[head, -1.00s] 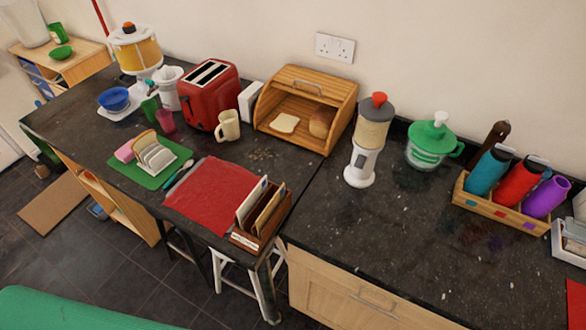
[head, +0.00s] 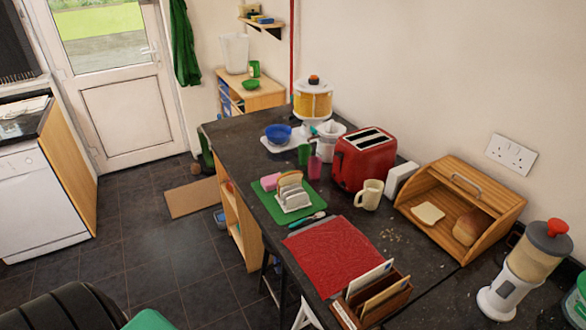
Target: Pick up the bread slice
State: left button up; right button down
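A pale bread slice (head: 428,213) lies flat inside the open wooden bread box (head: 505,218), on the left side of its floor. A brown loaf (head: 468,228) sits to its right in the same box. Another piece that looks like bread or toast (head: 289,181) stands in a white rack (head: 293,198) on a green mat (head: 266,202). Neither of my grippers shows in the head view.
A red toaster (head: 363,160), a cream mug (head: 368,194) and a white block (head: 400,178) stand left of the bread box. A red mat (head: 334,258) and a letter holder (head: 385,305) lie in front. A dispenser (head: 527,268) stands to the right. Floor is open at left.

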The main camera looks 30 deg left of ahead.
aim_at(295, 177)
jog(key=u, duration=1.1)
jog(key=i+j+z, duration=0.3)
jog(key=i+j, duration=0.15)
